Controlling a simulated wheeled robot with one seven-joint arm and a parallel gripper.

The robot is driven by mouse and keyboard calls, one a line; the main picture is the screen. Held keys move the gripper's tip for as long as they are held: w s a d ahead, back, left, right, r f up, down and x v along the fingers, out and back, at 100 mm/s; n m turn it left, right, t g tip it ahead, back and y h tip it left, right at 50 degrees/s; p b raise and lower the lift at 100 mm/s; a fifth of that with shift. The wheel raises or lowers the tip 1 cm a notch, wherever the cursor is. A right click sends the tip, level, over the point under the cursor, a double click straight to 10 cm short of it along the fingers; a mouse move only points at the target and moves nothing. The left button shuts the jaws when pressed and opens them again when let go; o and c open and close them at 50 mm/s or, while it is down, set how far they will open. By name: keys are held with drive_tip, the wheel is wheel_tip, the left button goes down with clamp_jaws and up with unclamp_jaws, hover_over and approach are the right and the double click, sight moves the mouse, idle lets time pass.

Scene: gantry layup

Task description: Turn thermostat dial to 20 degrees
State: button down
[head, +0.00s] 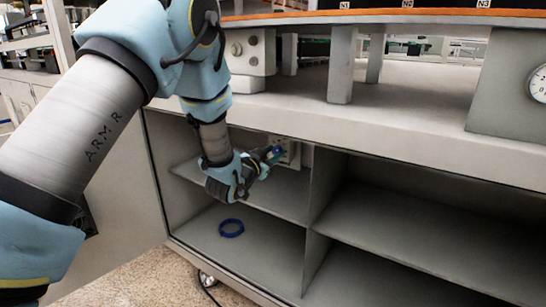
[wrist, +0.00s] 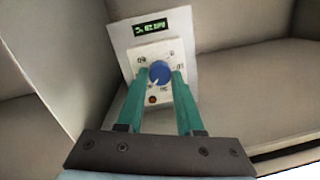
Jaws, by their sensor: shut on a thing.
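The thermostat (wrist: 184,48) is a pale panel on the back wall inside a cabinet compartment; it also shows in the head view (head: 290,152), partly behind my gripper. Its round blue dial (wrist: 160,72) sits on a white face with marks around it. A small green-lit display (wrist: 151,27) is above the dial, its text too blurred to read surely. An orange-red spot (wrist: 152,99) is below the dial. My gripper (wrist: 158,76) has its two teal fingers shut on the dial, one on each side. In the head view my gripper (head: 268,156) reaches into the upper left compartment.
A blue ring (head: 231,228) lies on the lower left shelf (head: 265,255). A vertical divider (head: 320,185) stands right of the thermostat, with empty compartments beyond it. The open cabinet door (head: 125,200) is at left. A round gauge (head: 540,84) is at the right edge.

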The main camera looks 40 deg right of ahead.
drive_tip(key=n, duration=0.4)
drive_tip(key=shift+w+b, duration=0.1)
drive_tip(key=shift+b, duration=0.25)
drive_tip(key=n+g, duration=0.1)
drive_tip(key=n, duration=0.3)
drive_tip(key=shift+r+n, duration=0.1)
drive_tip(key=shift+n, duration=0.2)
drive_tip(key=n+p, duration=0.1)
drive_tip(key=n, duration=0.3)
drive_tip(key=shift+w+a+n+g, duration=0.1)
drive_tip(key=shift+w+n+g, duration=0.05)
drive_tip(key=shift+n+g, duration=0.25)
drive_tip(key=n, duration=0.3)
drive_tip(key=shift+n+g+h+p, duration=0.3)
drive_tip(key=shift+n+p, duration=0.1)
drive_tip(key=c, duration=0.5)
unclamp_jaws()
drive_tip(key=shift+c, duration=0.2)
